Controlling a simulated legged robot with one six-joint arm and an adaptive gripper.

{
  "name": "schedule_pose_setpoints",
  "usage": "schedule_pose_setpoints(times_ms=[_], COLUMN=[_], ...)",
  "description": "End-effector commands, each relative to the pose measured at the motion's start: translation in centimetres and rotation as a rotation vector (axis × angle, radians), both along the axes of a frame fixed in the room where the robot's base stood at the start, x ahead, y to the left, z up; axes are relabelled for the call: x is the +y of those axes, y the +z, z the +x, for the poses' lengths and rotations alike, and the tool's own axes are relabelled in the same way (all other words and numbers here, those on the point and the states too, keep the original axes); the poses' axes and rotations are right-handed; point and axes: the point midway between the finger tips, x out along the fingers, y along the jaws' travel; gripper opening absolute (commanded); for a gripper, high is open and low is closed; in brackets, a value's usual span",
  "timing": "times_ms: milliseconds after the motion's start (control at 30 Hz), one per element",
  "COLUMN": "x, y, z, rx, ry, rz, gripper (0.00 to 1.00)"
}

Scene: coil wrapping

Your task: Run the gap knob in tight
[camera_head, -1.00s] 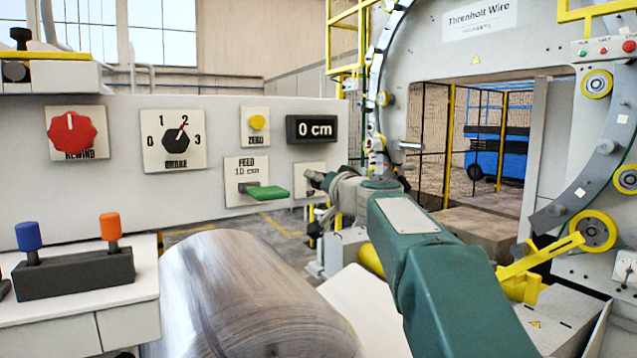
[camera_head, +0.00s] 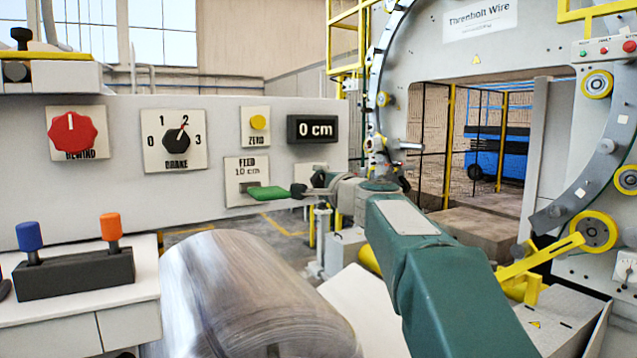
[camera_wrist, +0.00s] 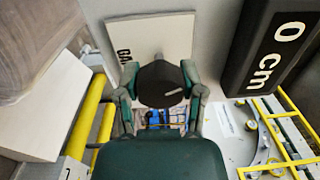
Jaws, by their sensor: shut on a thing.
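The gap knob (camera_wrist: 160,88) is dark and round with a short pale mark on its face. It sits in front of a white plate (camera_wrist: 150,38) whose lettering shows only "GA"; the rest is hidden behind the knob. My gripper (camera_wrist: 160,92) has a finger on each side of the knob and is shut on it.
The green feed lever (camera_head: 267,193) sticks out close to the left of my gripper. The "0 cm" display (camera_head: 312,129) is above. A brake dial (camera_head: 177,138) and red rewind knob (camera_head: 73,134) are farther left. A large metal coil (camera_head: 240,300) lies below.

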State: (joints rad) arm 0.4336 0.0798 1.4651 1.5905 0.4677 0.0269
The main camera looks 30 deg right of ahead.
Motion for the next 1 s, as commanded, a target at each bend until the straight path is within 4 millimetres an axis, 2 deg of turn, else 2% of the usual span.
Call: schedule_pose_setpoints(times_ms=[200, 500, 1000], x=[-0.1, -0.11, -0.14], y=[-0.47, -0.62, -0.73], z=[0.1, 0.12, 0.17], rx=[0.015, 0.023, 0.028], ry=[-0.002, -0.002, -0.002], rz=[0.188, 0.371, 0.457], gripper=[0.04, 0.04, 0.04])
